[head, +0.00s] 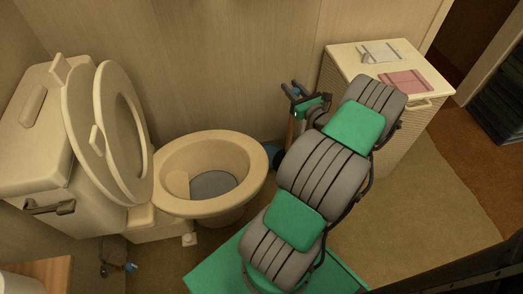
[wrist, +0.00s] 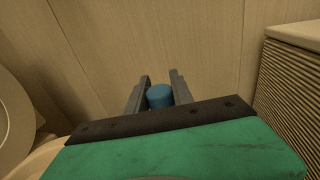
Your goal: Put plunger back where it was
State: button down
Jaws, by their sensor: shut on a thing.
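The plunger shows in the head view as a blue cup (head: 272,155) low behind my arm, with a brownish handle above it, partly hidden. My gripper (head: 290,86) is between the toilet and the hamper, close to the wall. It is shut on the plunger's handle near its top.
The toilet (head: 211,150), with its lid raised, is left of the plunger. A wicker hamper (head: 345,66) with papers or cloths on top stands to the right. The panelled wall (head: 225,65) is behind. Open floor (head: 425,200) lies at the right front.

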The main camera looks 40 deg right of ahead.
jog(key=w+d+f+b, duration=0.3)
jog(key=w+f+b, duration=0.5)
jog(key=w+f, duration=0.4)
jog(key=shift+w+d+f+b, duration=0.25)
jog(key=shift+w+f+b, duration=0.15)
jog(key=shift+w, duration=0.9)
jog(key=shift+f, duration=0.1)
jog(key=shift+f, duration=0.15)
jog(key=c, duration=1.1)
grip_release()
